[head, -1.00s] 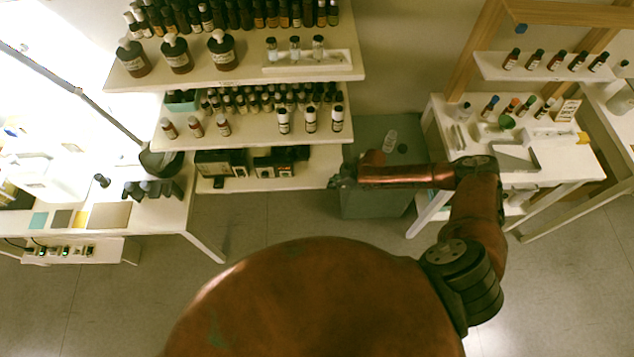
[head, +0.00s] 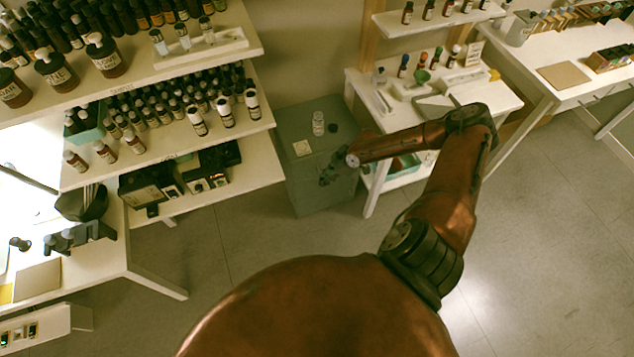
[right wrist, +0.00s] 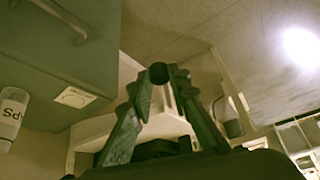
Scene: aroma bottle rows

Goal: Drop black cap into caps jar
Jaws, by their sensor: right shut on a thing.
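The caps jar (head: 318,123) is a small clear jar with a white label, upright on top of the grey-green cabinet. My right gripper (head: 328,177) is in front of the cabinet's right side, apart from the jar. In the right wrist view its fingers (right wrist: 158,78) are shut on a small round black cap (right wrist: 158,73) at the tips. The cap is too small to make out in the head view. My left gripper is not in view.
Bottle shelves (head: 235,140) stand to the left. A white table (head: 500,97) with small bottles stands to the right. The floor in front is clear.

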